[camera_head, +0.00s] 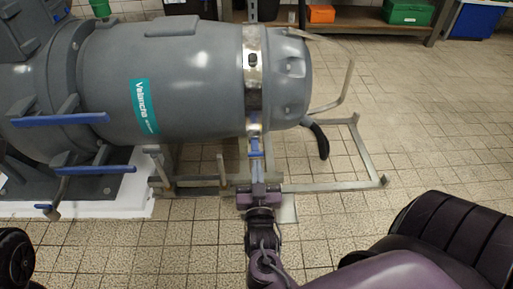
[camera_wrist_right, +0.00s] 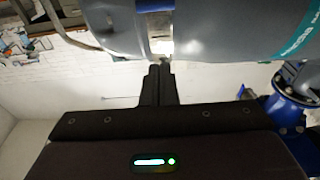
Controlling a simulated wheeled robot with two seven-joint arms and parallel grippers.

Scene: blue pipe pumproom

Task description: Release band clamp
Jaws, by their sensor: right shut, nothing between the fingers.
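A shiny metal band clamp (camera_head: 253,75) runs around the right part of a large grey vessel (camera_head: 190,75). In the wrist view the band (camera_wrist_right: 157,22) crosses the grey body above the fingers. My right gripper (camera_head: 256,152) is below the band's lower end, its fingers pointing at it. In the wrist view the right gripper (camera_wrist_right: 160,68) is shut and empty, its tips close to the bright lower part of the band. Whether they touch it I cannot tell. A narrow blue strip shows at the band's lower end. My left gripper is out of view.
A metal frame (camera_head: 335,186) stands on the tiled floor under the vessel, with a bent rail (camera_head: 346,85) at its right. Blue bars (camera_head: 60,119) stick out at the left. A shelf with an orange box (camera_head: 321,14) and a green box (camera_head: 408,12) stands behind.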

